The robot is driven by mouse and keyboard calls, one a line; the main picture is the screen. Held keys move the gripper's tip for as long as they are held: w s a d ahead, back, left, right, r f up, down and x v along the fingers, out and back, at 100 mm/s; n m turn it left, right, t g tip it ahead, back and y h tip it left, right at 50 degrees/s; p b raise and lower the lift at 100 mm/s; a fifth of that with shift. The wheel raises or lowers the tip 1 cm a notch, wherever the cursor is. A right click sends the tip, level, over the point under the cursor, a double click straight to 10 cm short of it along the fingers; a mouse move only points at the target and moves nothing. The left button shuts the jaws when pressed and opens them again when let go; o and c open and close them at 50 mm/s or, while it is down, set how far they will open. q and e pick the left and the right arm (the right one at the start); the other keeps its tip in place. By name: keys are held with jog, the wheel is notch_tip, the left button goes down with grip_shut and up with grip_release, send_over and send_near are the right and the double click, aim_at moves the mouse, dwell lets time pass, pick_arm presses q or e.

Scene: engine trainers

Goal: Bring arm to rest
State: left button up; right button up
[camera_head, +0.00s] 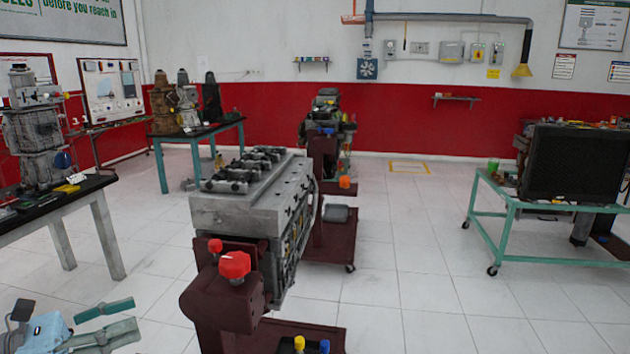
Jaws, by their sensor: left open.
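My left gripper (135,316) is in the lower left corner of the head view. Its two greenish-grey fingers are spread apart with nothing between them. It is over the tiled floor, left of the nearest engine stand, and apart from it. Part of my left arm shows light blue behind the fingers. My right gripper and right arm are not in the picture.
A grey engine block (240,213) sits on a dark red stand (225,305) with red knobs in the middle. A black-topped table (50,205) stands at left. A green wheeled cart (545,207) carries a black panel (575,163) at right. Floor between is clear.

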pick_arm(q)
jog(key=s+d+f+m+g+y, duration=0.25)
jog(key=s+d+f+m, duration=0.25)
jog(key=f, duration=0.4)
jog(key=s+d+f+m+g+y, duration=0.1)
jog(key=s+d+f+m+g, duration=0.35)
jog(key=f, duration=0.45)
jog(key=s+d+f+m+g+y, duration=0.1)
jog(key=s+d+f+m+y, duration=0.1)
jog(key=s+d+f+m, duration=0.45)
jog(key=s+a+f+m+t+y, duration=0.1)
jog(key=s+a+f+m+y, duration=0.45)
jog(key=s+m+y, duration=0.35)
notch_tip(320, 180, down, 16)
jog(key=a+g+p, duration=0.1)
jog(key=a, duration=0.1)
jog(key=s+f+g+p, duration=0.1)
jog(key=s+f, duration=1.2)
jog(key=s, duration=0.1)
jog(key=shift+s+a+f, duration=0.15)
jog(key=shift+s+a, duration=0.05)
jog(key=shift+a, duration=0.25)
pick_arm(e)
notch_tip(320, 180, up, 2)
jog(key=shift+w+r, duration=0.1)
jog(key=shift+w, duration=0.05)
